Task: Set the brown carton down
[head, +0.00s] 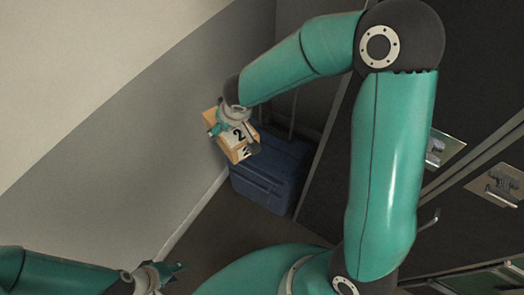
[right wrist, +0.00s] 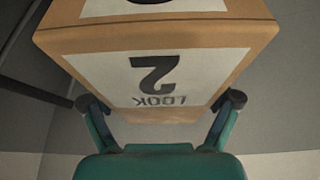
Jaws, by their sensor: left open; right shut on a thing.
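The brown carton (head: 243,154) is in the upper middle of the head view, with white labels; one reads 2. It looks tilted in that view. My right gripper (head: 234,136) is shut on it. In the right wrist view the carton (right wrist: 190,115) fills the upper middle, its label reading "2 LOOK" upside down. The two fingers of the right gripper (right wrist: 160,103) press on its left and right sides. The carton's underside is hidden, and I cannot tell whether it touches anything below. My left gripper (head: 170,279) is open and empty at the lower left of the head view, well away from the carton.
A blue suitcase (head: 265,178) with a raised handle stands on the floor just behind and right of the carton. A grey and white wall (head: 130,130) runs along the left. Dark lockers (head: 470,130) with metal latches stand on the right. Some floor (head: 205,225) is bare near the wall.

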